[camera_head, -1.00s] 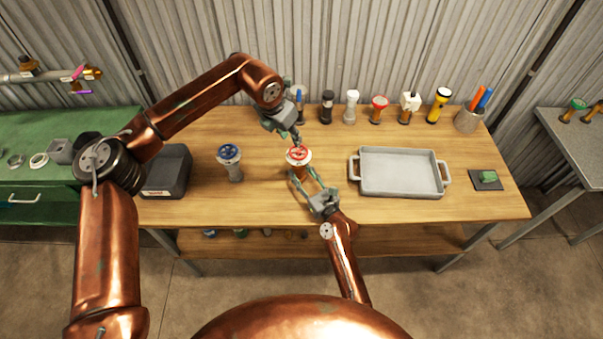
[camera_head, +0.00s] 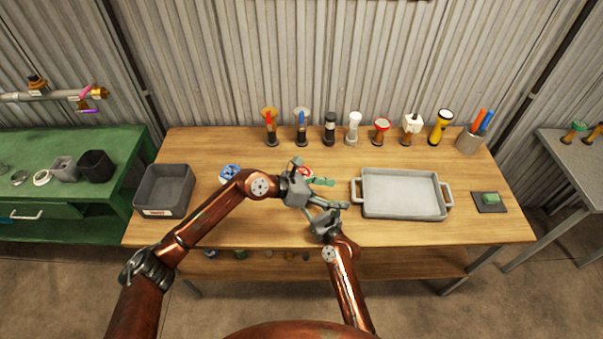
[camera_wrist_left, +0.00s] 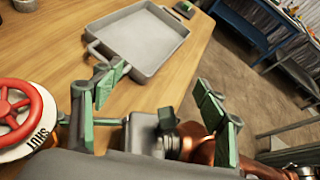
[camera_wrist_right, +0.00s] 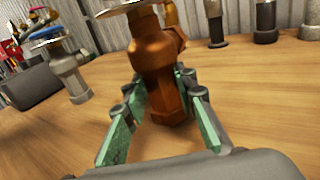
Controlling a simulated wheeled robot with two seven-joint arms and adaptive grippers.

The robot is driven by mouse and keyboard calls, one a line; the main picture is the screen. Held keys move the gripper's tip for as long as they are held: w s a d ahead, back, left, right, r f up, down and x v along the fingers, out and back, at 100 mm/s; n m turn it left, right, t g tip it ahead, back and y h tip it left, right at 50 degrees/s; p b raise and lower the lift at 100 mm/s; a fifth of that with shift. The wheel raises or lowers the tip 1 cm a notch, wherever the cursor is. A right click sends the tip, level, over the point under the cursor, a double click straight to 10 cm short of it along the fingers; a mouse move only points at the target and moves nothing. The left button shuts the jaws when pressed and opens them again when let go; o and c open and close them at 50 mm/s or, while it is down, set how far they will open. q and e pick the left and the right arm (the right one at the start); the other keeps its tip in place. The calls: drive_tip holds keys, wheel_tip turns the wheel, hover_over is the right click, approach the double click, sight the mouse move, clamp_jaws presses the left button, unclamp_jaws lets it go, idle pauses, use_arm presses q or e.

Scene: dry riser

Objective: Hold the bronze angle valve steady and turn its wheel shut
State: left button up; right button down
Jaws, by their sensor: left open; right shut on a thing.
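The bronze angle valve stands on the bench with a red wheel (camera_head: 306,170) on top, mostly hidden by my left gripper in the head view. Its bronze body (camera_wrist_right: 158,65) fills the middle of the right wrist view, upright. My right gripper (camera_wrist_right: 163,88) is shut on the body, a finger on each side. The left wrist view shows the red wheel (camera_wrist_left: 14,116) at the left edge, over a white disc lettered SHUT (camera_wrist_left: 40,140). My left gripper (camera_head: 314,172) is open and empty, close beside the wheel, which lies outside its fingers.
A grey tray (camera_head: 357,195) stands right of the valve. A blue-wheeled valve (camera_head: 229,171) and a dark bin (camera_head: 163,212) are to the left. Several fittings and a yellow torch (camera_head: 440,127) line the back. Bare wood (camera_head: 235,232) lies along the front left.

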use_arm(q)
drive_tip(key=t+h, duration=0.1)
drive_tip(key=n+t+y, duration=0.1)
drive_tip(key=n+t, duration=0.4)
drive_tip(key=t, duration=0.5)
approach(308, 168)
drive_tip(key=x, duration=0.7)
drive_tip(key=shift+w+a+f, duration=0.1)
drive_tip(key=shift+w+f, duration=0.25)
drive_tip(key=shift+w, duration=0.05)
drive_tip(key=c, duration=1.2)
drive_tip(key=shift+f+m+g, duration=0.1)
drive_tip(key=shift+m+g, duration=0.3)
drive_tip(key=shift+g, duration=0.1)
